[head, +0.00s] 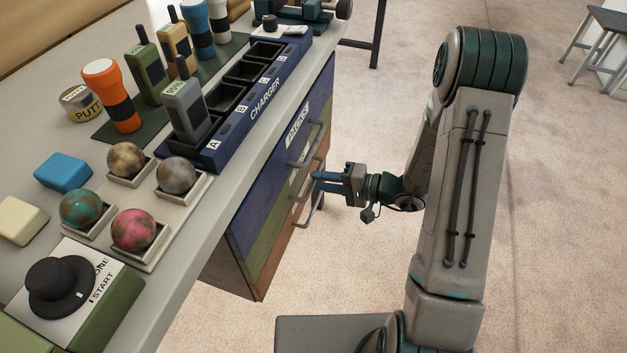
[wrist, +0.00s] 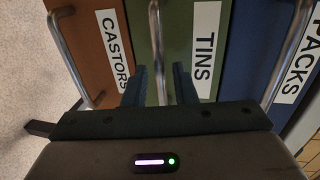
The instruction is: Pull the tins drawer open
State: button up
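The tins drawer is the green front (wrist: 179,30) with a white TINS label, between the orange castors drawer (wrist: 82,40) and the blue packs drawer (wrist: 255,45) in the wrist view. In the head view its green face (head: 268,238) looks flush with its neighbours. Its metal bar handle (wrist: 156,40) runs between my gripper's two dark fingers (wrist: 160,80). The fingers are apart, with gaps beside the bar, so my gripper is open around the handle. In the head view my gripper (head: 318,182) is at the drawer fronts; exact finger contact is hidden there.
The workbench top (head: 215,232) overhangs the drawers. It carries a charger rack (head: 235,130), radios, torches, several balls in trays and a green start box (head: 85,315). The pale floor right of the cabinet is clear around my arm.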

jog(key=shift+x, duration=1.35)
grip_shut()
jog(key=shift+d, duration=0.15)
